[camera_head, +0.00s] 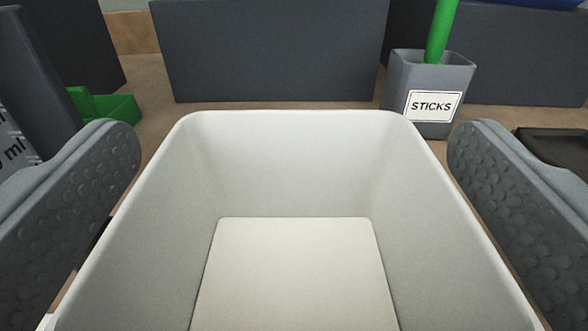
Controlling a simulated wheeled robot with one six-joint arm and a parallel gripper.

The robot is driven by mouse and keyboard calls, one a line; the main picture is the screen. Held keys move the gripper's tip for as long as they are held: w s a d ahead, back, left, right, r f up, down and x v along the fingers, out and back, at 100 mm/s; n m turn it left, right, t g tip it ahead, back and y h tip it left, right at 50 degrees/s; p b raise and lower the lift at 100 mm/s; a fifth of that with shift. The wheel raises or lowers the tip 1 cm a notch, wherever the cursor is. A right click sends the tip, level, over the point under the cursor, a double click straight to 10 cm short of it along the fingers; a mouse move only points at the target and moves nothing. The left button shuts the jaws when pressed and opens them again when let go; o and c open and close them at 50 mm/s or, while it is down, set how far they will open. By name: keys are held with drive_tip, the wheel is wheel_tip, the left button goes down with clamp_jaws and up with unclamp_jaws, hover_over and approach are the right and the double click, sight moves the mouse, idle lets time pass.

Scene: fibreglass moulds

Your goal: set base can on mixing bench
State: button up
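My gripper (294,150) is open, with one dark grey, dimpled finger at each side of the picture. Between the fingers is a large white, square, open-topped container (294,165), seen from above. It looks empty, and its lower edge runs out of the picture. A narrow strip of brown surface shows between each fingertip and the container's rim, so the fingers look apart from it. Nothing in view is labelled as a base can, and I cannot tell whether the white container is it. The brown bench top (150,90) shows behind it.
A grey cup labelled STICKS (433,75) holding a green stick stands behind right. Dark grey blocks (270,50) line the back. A green object (105,105) lies at left, near a grey item with "ml" print (15,145). A dark flat item (555,145) is at right.

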drive_tip(key=shift+r, duration=0.2)
drive_tip(key=s, duration=1.2)
drive_tip(key=s+r, duration=0.5)
drive_tip(key=s, duration=0.3)
drive_tip(key=s+r, duration=0.5)
drive_tip(key=s, duration=0.4)
drive_tip(key=s+r, duration=0.2)
drive_tip(key=s, duration=2)
drive_tip(key=shift+s+d+r+g, duration=0.15)
drive_tip(key=shift+s+d+g, duration=0.15)
drive_tip(key=shift+d, duration=0.1)
